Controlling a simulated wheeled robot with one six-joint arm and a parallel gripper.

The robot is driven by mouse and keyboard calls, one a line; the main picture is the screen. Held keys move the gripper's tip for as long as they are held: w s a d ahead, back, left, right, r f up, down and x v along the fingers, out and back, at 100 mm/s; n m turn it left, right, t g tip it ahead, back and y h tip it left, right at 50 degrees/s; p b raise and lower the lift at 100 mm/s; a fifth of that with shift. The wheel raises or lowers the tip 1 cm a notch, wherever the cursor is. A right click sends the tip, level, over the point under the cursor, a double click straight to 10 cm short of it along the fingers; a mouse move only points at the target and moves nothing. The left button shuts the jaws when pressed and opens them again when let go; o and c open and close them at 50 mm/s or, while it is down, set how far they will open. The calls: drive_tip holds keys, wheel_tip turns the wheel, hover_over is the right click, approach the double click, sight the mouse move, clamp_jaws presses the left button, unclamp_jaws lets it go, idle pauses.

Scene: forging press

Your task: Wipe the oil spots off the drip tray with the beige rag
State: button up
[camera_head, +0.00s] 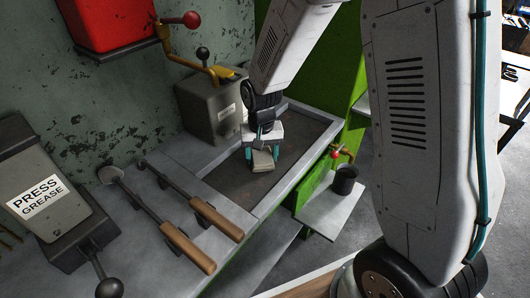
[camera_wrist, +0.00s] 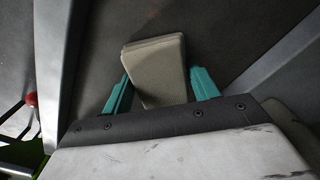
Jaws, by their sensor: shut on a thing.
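The beige rag (camera_wrist: 158,70) is a folded pad between the two teal fingers of my gripper (camera_wrist: 160,92), which is shut on it. In the head view the rag (camera_head: 263,161) shows below my gripper (camera_head: 262,155), over the drip tray (camera_head: 293,180). The tray is a dark grey recessed pan with a lighter rim. I cannot tell whether the rag touches its floor. No clear oil spots show on the visible tray floor; part of it is hidden behind my arm and gripper.
A grey box with a yellow lever (camera_head: 212,105) stands behind the tray. Two wooden-handled tools (camera_head: 188,247) lie left of it. A press grease box (camera_head: 40,190) is at far left. A red-handled tap (camera_head: 336,153) and a dark cup (camera_head: 345,179) are right, outside the rim.

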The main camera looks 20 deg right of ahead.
sight(261, 156)
drive_tip(key=shift+s+a+r, duration=0.15)
drive_tip(key=shift+s+a, duration=0.05)
drive_tip(key=shift+a, duration=0.1)
drive_tip(key=shift+r, duration=3.9)
